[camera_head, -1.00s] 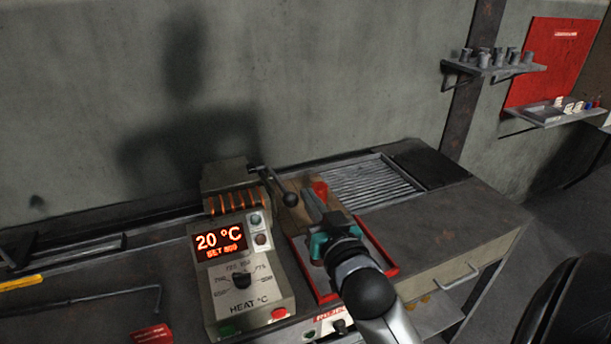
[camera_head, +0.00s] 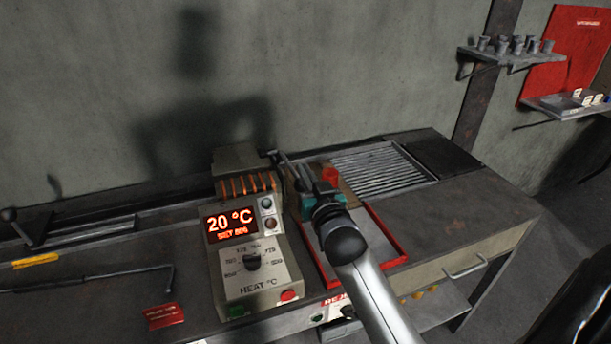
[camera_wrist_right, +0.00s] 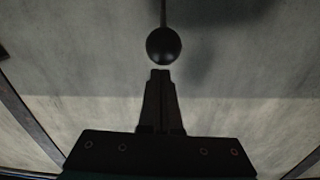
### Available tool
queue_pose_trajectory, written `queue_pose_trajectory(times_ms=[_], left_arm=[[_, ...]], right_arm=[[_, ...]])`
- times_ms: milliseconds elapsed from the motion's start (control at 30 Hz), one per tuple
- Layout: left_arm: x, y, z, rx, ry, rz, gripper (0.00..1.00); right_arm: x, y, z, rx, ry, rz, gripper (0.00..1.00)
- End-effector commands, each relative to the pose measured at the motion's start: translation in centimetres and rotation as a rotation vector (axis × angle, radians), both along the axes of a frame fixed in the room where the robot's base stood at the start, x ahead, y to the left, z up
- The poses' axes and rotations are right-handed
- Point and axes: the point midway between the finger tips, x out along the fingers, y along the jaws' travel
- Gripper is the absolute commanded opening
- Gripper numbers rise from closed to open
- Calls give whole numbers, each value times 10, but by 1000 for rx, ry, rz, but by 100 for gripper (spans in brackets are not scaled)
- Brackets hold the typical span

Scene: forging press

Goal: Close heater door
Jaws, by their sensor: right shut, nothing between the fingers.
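The heater (camera_head: 262,275) is a pale box on the bench with a lit 20 °C display and orange coils (camera_head: 247,185) at its top. A dark lever part (camera_head: 273,157) shows at the right of its top; I cannot clearly tell the door's position. My right gripper (camera_head: 297,172) is shut and empty beside this lever, to the right of the coils. In the right wrist view a black ball knob (camera_wrist_right: 164,45) on a thin rod lies just ahead of the shut fingertips (camera_wrist_right: 161,74), with a small gap in the picture. My left gripper is not in view.
A red-rimmed tray (camera_head: 388,235) lies right of the heater, below my right arm. A metal grate (camera_head: 375,170) is set in the bench behind it. A bent rod (camera_head: 172,279) and a red tag (camera_head: 162,316) lie at left. The right bench top (camera_head: 455,215) is clear.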

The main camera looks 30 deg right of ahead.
Motion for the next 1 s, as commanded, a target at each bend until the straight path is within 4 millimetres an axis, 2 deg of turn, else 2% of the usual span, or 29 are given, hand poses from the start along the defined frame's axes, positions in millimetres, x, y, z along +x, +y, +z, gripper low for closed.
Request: queue_pose_trajectory(times_ms=[433,700,833,1000], left_arm=[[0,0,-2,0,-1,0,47],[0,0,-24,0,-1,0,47],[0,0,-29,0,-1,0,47],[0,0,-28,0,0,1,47]], right_arm=[[-3,1,-7,2,2,-1,0],[-17,4,-56,3,3,-2,0],[-21,5,-67,1,2,-2,0],[-22,5,-70,2,9,-2,0]])
